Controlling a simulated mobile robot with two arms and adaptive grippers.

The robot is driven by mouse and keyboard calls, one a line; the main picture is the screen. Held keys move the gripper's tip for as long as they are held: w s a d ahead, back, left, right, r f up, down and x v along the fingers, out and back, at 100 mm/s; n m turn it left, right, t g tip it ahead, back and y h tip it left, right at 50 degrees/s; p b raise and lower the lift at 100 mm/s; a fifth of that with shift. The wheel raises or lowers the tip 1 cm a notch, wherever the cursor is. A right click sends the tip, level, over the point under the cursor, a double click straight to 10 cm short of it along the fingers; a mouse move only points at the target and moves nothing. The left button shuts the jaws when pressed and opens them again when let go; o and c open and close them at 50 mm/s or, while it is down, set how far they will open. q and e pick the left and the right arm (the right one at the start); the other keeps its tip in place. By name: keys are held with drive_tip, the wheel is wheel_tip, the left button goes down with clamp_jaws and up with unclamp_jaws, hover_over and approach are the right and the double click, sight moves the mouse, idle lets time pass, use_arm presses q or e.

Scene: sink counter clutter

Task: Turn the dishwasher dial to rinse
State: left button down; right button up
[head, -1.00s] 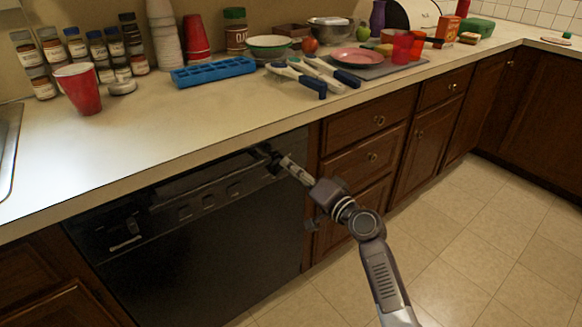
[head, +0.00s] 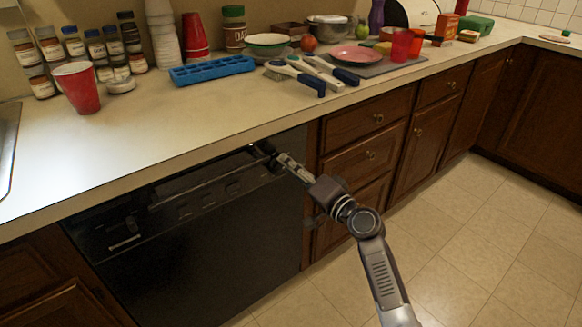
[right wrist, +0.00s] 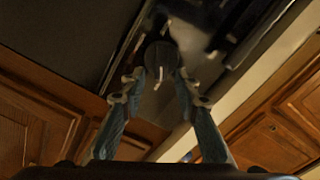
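The dishwasher (head: 215,235) is black and sits under the counter, its control panel along the top edge. In the right wrist view its dial (right wrist: 160,55) is a dark round knob with a short pale mark, slightly tilted. My right gripper (head: 272,156) is at the panel's upper right end; in the head view it hides most of the dial. In the right wrist view the right gripper's fingertips (right wrist: 160,78) lie on both sides of the dial and appear to press on it. No rinse label is readable. My left gripper is not in view.
The counter (head: 130,165) overhangs just above the panel. It holds a red cup (head: 78,88), a blue ice tray (head: 212,70), spice jars, brushes and a pink plate (head: 356,55). Wooden drawers (head: 370,120) stand right of the dishwasher. The tiled floor (head: 480,240) is clear.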

drive_tip(key=v, duration=1.2)
